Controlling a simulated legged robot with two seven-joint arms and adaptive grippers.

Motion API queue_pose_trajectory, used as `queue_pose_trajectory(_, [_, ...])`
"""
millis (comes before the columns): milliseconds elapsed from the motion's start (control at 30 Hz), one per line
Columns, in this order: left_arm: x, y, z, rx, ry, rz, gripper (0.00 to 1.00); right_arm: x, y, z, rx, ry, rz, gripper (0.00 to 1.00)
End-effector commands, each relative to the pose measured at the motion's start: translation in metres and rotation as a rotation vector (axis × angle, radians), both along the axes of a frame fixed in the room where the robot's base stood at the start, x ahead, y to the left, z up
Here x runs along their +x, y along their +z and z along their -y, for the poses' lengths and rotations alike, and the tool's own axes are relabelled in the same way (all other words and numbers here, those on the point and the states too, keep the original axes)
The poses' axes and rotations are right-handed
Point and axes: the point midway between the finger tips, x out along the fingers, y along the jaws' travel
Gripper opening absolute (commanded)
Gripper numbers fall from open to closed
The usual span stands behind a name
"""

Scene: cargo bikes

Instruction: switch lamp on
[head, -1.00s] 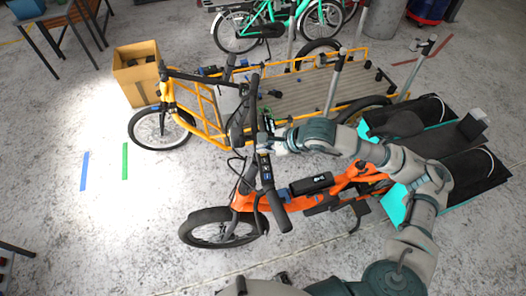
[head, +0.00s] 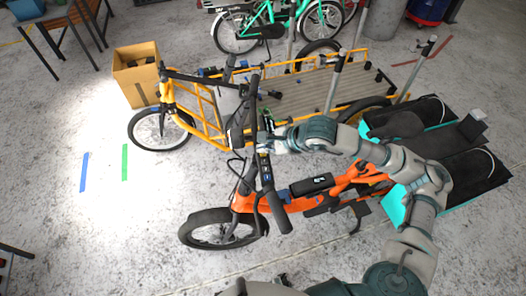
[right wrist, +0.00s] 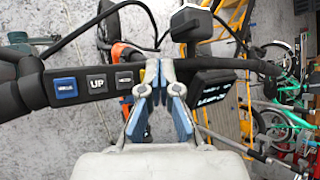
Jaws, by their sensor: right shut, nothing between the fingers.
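The orange cargo bike (head: 325,197) stands in the middle of the head view. Its dark handlebar (head: 276,205) runs up from the bike's front. My right gripper (head: 266,141) is shut and empty at the handlebar. In the right wrist view, the right fingers (right wrist: 166,72) are over the handlebar, between a button pad and a small display (right wrist: 212,90). The pad has a blue button (right wrist: 66,88), a button marked UP (right wrist: 97,83) and another dark button (right wrist: 124,80). I cannot make out a lamp or whether the fingers touch the bar. My left gripper is not in view.
A yellow cargo bike (head: 208,107) stands close behind the orange one. A cardboard box (head: 137,79) is at its front. Black and turquoise trays (head: 460,170) lie at the right. The floor at the left is brightly lit and mostly clear, with blue and green tape strips.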

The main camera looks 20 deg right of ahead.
Motion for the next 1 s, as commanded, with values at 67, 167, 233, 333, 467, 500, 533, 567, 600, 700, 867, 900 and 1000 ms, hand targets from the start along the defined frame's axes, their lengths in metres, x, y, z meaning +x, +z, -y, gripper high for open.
queue_pose_trajectory(67, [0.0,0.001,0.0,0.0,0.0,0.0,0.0,0.0,0.003,0.0,0.0,0.001,-0.001,0.0])
queue_pose_trajectory(167, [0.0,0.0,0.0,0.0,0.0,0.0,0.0,0.0,0.004,0.0,0.0,0.001,-0.001,0.0])
queue_pose_trajectory(233, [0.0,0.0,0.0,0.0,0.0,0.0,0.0,0.0,0.004,0.0,0.0,0.001,-0.001,0.0])
queue_pose_trajectory(333, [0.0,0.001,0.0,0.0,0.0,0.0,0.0,0.0,0.004,0.0,0.0,0.001,-0.001,0.0])
queue_pose_trajectory(467, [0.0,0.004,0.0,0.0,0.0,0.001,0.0,0.0,0.01,0.0,0.001,0.0,0.0,0.0])
queue_pose_trajectory(500, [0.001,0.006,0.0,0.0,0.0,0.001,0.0,0.001,0.013,0.0,0.001,0.0,0.0,0.0])
queue_pose_trajectory(533, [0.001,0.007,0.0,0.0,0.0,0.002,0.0,0.001,0.016,0.0,0.001,0.0,0.001,0.0])
queue_pose_trajectory(567, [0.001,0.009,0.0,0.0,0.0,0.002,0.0,0.001,0.019,0.0,0.002,0.0,0.001,0.0])
queue_pose_trajectory(600, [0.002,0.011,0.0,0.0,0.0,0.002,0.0,0.001,0.024,0.0,0.002,0.0,0.002,0.0])
queue_pose_trajectory(700, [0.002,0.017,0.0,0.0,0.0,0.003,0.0,0.002,0.036,0.0,0.0,0.001,0.002,0.0])
queue_pose_trajectory(867, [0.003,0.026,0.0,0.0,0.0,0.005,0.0,0.003,0.053,0.0,0.001,0.001,0.002,0.0])
queue_pose_trajectory(900, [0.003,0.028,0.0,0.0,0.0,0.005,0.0,0.003,0.057,0.0,0.0,0.001,0.002,0.0])
queue_pose_trajectory(1000, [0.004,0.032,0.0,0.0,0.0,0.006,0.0,0.003,0.064,0.0,0.0,0.001,0.0,0.0])
